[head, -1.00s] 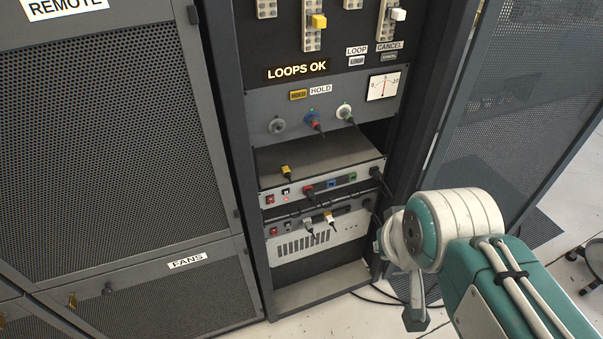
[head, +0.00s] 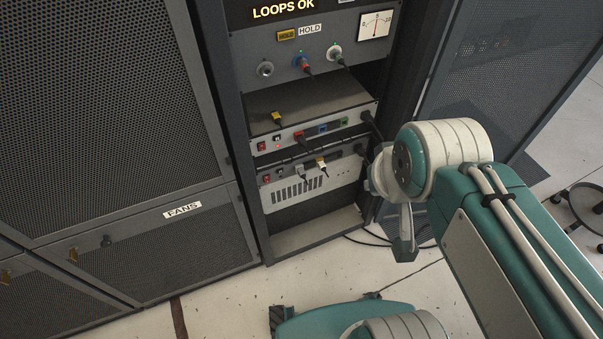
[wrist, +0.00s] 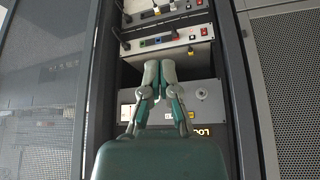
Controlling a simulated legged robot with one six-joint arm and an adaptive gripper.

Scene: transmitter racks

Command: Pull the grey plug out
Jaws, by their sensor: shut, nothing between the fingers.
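The grey plug (head: 303,174) sits in the front of the lower rack unit (head: 340,178), with its cable hanging down. A cream-yellow plug (head: 321,163) is just to its right. My gripper (wrist: 159,66) shows in the wrist view, its two fingers together, shut and empty. I cannot pick out the grey plug for certain there.
The upper unit (head: 345,124) carries a red plug (head: 299,136), and a yellow plug (head: 277,117) lies on its top. A black plug (head: 368,117) is at its right end. Mesh doors (head: 110,110) flank the rack. A wheeled stool base (head: 580,208) stands at the right.

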